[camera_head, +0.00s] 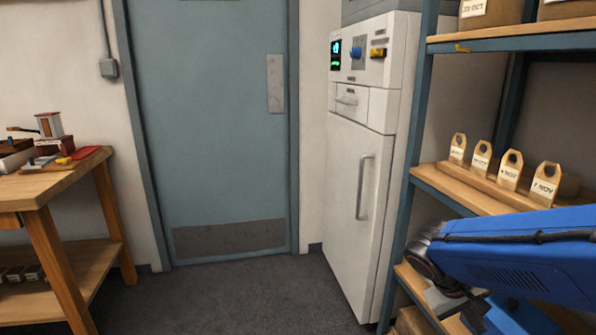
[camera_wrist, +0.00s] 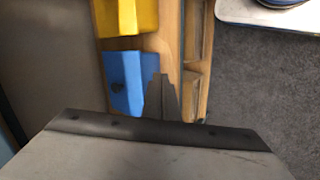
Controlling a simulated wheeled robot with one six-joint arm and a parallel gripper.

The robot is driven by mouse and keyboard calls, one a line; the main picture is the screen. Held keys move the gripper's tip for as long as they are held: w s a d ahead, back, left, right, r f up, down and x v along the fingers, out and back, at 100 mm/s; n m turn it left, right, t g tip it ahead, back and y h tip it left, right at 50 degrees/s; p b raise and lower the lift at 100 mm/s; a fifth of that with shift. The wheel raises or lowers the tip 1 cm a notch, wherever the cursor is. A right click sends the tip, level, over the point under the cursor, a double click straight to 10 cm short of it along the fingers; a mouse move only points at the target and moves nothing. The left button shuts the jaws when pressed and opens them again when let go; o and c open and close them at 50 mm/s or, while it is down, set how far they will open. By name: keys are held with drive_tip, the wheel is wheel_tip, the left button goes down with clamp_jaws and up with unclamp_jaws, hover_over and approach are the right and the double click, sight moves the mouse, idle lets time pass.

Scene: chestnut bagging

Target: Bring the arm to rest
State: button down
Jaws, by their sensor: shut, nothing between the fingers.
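My gripper (camera_wrist: 161,88) shows in the wrist view as a narrow grey shape with its fingers together and nothing between them. It points over a wooden shelf that holds a blue item (camera_wrist: 127,80) and a yellow item (camera_wrist: 128,16). The picture does not show whether it touches the blue item. In the head view my blue arm (camera_head: 520,255) reaches in from the right, in front of the shelf rack (camera_head: 412,180). The end of the arm is low and partly hidden behind its own links.
A white cabinet (camera_head: 345,190) stands left of the rack. Several wooden date tags (camera_head: 508,170) stand on the middle shelf. A wooden workbench (camera_head: 45,190) is at the left, a blue-grey door (camera_head: 210,120) behind. The carpet (camera_head: 230,300) between is clear.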

drive_tip(key=s+a+r+t+y, duration=0.2)
drive_tip(key=s+a+y, duration=0.1)
drive_tip(key=a, duration=0.3)
drive_tip(key=s+a+r+t+y, duration=0.2)
drive_tip(key=s+a+t+y, duration=0.1)
drive_tip(key=a, duration=0.3)
drive_tip(key=shift+a+r+n+y, duration=0.3)
drive_tip(key=shift+a+r+y, duration=0.1)
drive_tip(key=shift+y, duration=0.1)
